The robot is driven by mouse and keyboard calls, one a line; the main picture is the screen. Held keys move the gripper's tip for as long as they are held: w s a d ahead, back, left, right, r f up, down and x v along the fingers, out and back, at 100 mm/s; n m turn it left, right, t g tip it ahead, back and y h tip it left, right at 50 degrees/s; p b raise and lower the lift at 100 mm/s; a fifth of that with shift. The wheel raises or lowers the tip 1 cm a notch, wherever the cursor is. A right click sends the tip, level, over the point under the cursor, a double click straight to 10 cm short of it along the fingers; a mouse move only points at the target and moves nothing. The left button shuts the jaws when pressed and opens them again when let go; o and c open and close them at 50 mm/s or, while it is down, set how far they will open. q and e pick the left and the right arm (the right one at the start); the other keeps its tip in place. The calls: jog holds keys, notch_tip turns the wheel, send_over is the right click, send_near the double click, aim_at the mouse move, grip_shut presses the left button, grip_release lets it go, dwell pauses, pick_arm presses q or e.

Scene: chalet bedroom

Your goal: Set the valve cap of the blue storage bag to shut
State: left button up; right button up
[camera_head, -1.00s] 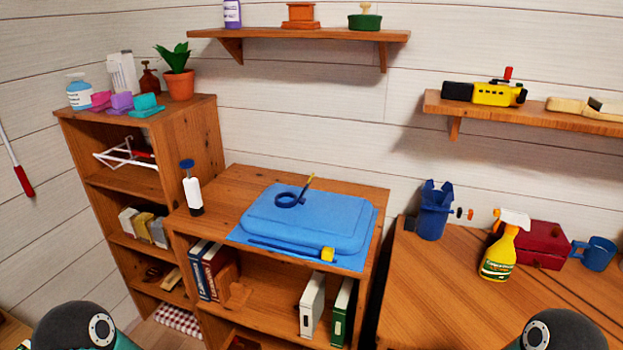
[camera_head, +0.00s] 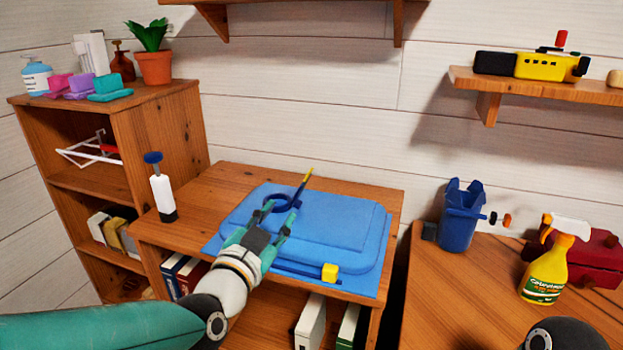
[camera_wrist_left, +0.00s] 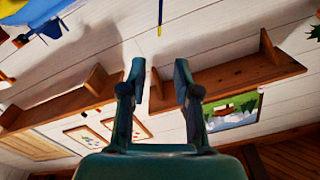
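The blue storage bag (camera_head: 335,225) lies flat on top of the low wooden cabinet. On its left part sits the valve cap, a dark blue ring with a lever (camera_head: 306,183) that tilts up to a yellow tip. A thin blue lever with a yellow tip also hangs in from the top of the left wrist view (camera_wrist_left: 160,14). A yellow slider (camera_head: 330,272) is at the bag's front edge. My left gripper (camera_head: 277,212) is open, its fingers over the bag by the ring and partly covering it. In the left wrist view the fingers (camera_wrist_left: 159,75) are apart with nothing between. My right gripper is out of view.
A white bottle with a blue top (camera_head: 162,190) stands at the cabinet's left. The tall shelf (camera_head: 160,130) is beyond it. To the right, a desk (camera_head: 455,310) holds a blue container (camera_head: 460,222) and a yellow spray bottle (camera_head: 545,275). A wall shelf (camera_head: 560,90) is above.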

aim_at(306, 178)
pick_arm(q)
jog(key=p+x, duration=0.3)
jog(key=x, duration=1.3)
jog(key=shift+w+d+r, duration=0.1)
jog(key=shift+w+d, duration=0.1)
jog(key=shift+d, duration=0.05)
grip_shut()
